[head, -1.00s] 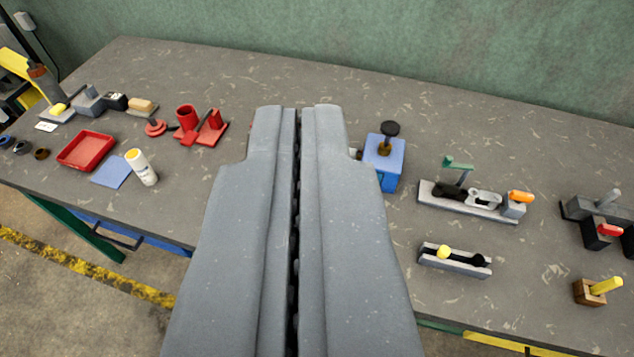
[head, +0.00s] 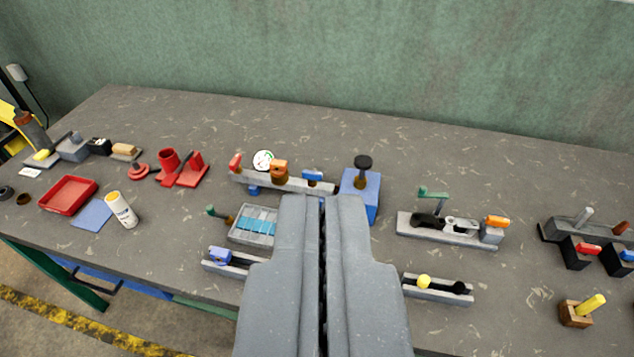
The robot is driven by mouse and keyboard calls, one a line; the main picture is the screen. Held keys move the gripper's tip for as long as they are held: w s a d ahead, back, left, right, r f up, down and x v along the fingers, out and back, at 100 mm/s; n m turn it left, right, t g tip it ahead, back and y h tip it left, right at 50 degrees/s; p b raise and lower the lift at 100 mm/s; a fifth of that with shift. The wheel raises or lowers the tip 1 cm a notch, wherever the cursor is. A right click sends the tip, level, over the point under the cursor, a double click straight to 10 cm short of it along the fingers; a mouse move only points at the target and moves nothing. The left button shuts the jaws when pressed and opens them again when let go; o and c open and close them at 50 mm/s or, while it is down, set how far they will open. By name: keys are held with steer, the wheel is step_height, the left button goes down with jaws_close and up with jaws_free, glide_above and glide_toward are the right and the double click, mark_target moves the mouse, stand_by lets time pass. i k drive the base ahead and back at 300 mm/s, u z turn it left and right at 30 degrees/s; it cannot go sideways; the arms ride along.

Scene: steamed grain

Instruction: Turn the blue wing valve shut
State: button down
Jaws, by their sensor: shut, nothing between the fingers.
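A pale pipe bar (head: 298,186) lies on the workbench, just beyond my fingertips. A small blue wing-shaped handle (head: 313,176) sits on top toward its right end, and looks like the blue wing valve. It runs roughly along the bar; its exact angle is too small to tell. My gripper (head: 324,200) is shut and empty, its fingers side by side with a thin dark seam. In the picture its tips are just below the blue handle and overlap the bar's lower edge. I see no clear contact. The tips hide part of the bench behind them.
A blue box with a black knob (head: 363,163) stands close right. A grey tray with teal slats (head: 254,226) and a blue-knobbed rail (head: 220,256) lie left.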

mark_target(312, 176)
steer(key=z, duration=1.65)
steer(key=k, duration=1.4)
steer(key=u, duration=1.15)
steer(key=i, duration=1)
steer(key=u, duration=0.1)
